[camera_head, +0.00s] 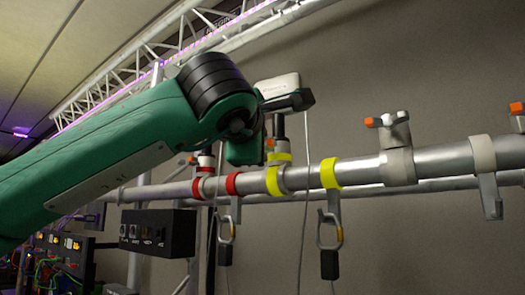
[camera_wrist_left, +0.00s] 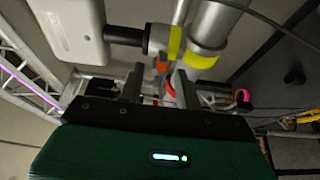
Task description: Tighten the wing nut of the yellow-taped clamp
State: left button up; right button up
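The yellow-taped clamp (camera_head: 278,178) sits on the silver pipe, with yellow tape around its body and stem. In the left wrist view its yellow band (camera_wrist_left: 175,42) shows at the top. A small orange-tipped wing nut (camera_wrist_left: 162,64) shows just beyond the fingers; in the head view an orange tip (camera_head: 270,143) peeks out beside my wrist. My left gripper (camera_wrist_left: 160,84) is open, its two dark fingers apart with the wing nut roughly between them in view. I cannot tell whether they touch it. In the head view my wrist hides the fingers. My right gripper is out of view.
A white fixture (camera_head: 280,86) stands above the clamp, close to my wrist. A red-taped clamp (camera_head: 204,174) is to the left, an untaped clamp (camera_head: 398,158) to the right. A yellow-taped hook (camera_head: 330,174) with a carabiner and thin cables hang nearby. A black box (camera_head: 157,232) sits below.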

pick_arm(q)
jog(key=b+v, duration=0.3)
jog(key=v, duration=0.8)
jog(key=shift+s, duration=0.2)
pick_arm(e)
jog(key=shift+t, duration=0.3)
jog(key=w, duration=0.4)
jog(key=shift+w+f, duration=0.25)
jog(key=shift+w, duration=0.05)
pick_arm(q)
jog(key=shift+a+f, duration=0.1)
